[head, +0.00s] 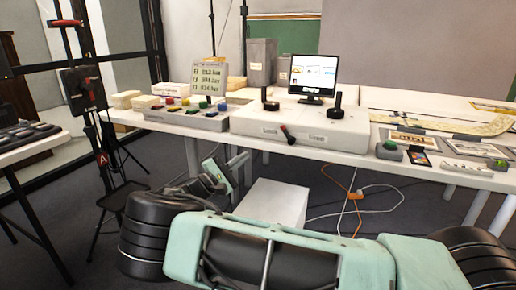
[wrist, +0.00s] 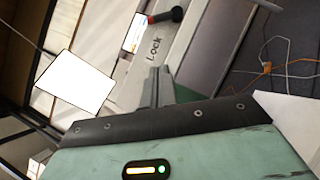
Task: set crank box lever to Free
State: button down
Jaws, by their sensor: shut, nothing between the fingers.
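The crank box (head: 300,122) is a wide white box on the table, with two black upright handles on top. Its lever (head: 288,135), black with a red part, sticks out of the front face and tilts down to the right in the head view. In the wrist view the lever (wrist: 165,16) shows at the top, near the printed word "Lock" (wrist: 154,48); no "Free" wording is readable. My gripper (head: 238,160) is below and left of the lever, in front of the table edge. Its fingers (wrist: 156,84) are together and empty, apart from the lever.
The white table (head: 400,154) carries a monitor (head: 313,75), a tray of coloured pieces (head: 187,119) left of the box, and pictures at right. A white block (head: 273,203) and orange and white cables (head: 350,195) are under the table. A tripod stands at left.

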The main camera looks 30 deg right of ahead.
jog(key=b, duration=0.1)
send_near(281, 129)
jog(key=w+d, duration=0.1)
jog(key=d, duration=0.1)
jog(key=w+d+f, duration=0.1)
jog(key=w+d, duration=0.1)
jog(key=shift+w+d+f, duration=0.1)
jog(key=shift+w+d, duration=0.15)
jog(key=shift+w, duration=0.05)
jog(key=shift+s+d+r+b, duration=0.35)
jog(key=shift+s+d+r, duration=0.3)
jog(key=shift+r, duration=0.05)
jog(key=shift+s+d+r, duration=0.35)
jog(key=shift+d+r, duration=0.05)
jog(key=shift+d, duration=0.05)
